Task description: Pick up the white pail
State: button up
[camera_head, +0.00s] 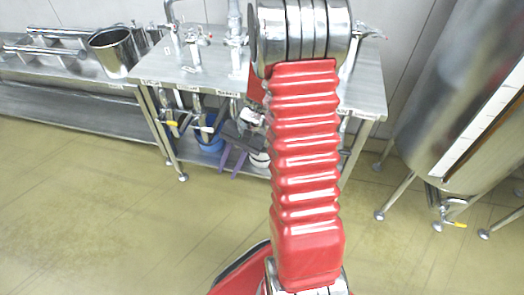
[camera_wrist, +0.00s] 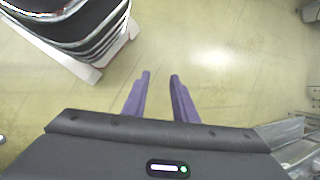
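My gripper (camera_wrist: 160,75) has two purple fingers set apart, with only bare floor between them in the wrist view. In the head view the gripper (camera_head: 229,170) hangs fingers-down in front of the steel table's lower shelf, partly behind my red arm. A small white rounded thing (camera_head: 261,159), perhaps the white pail, shows low beside the arm, to the right of the fingers. My arm and gripper hide most of it, so I cannot tell its full shape. No pail shows in the wrist view.
A blue bucket (camera_head: 211,138) is under the steel table (camera_head: 362,92), left of the fingers. A steel pot (camera_head: 115,52) stands on the left counter. A large steel tank (camera_head: 455,110) on legs stands at right. The floor (camera_head: 120,215) in front is clear.

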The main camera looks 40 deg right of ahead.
jog(key=w+d+f+m+t, duration=0.3)
jog(key=d+f+m, duration=0.2)
jog(key=f, duration=0.5)
jog(key=w+d+f+m+t, duration=0.35)
jog(key=d+f+m, duration=0.2)
jog(key=f, duration=0.55)
jog(key=w+d+f+m+t, duration=0.35)
jog(key=f+m, duration=0.25)
jog(key=f, duration=0.4)
jog(key=w+d+f+m+t+h, duration=0.1)
jog(key=d+m+h, duration=0.1)
jog(key=d, duration=0.3)
jog(key=w+d+f+m+t+h, duration=0.1)
jog(key=w+d+f+m+h, duration=0.1)
jog(key=d, duration=0.3)
jog(key=w+d+f+m+t+h, duration=0.1)
jog(key=w+d+m+h, duration=0.1)
jog(key=d, duration=0.3)
jog(key=shift+f+m, duration=0.25)
jog(key=shift+m, duration=0.6)
jog(key=shift+d, duration=0.1)
jog(key=x, duration=0.8)
jog(key=shift+w, duration=0.3)
jog(key=shift+d, duration=0.1)
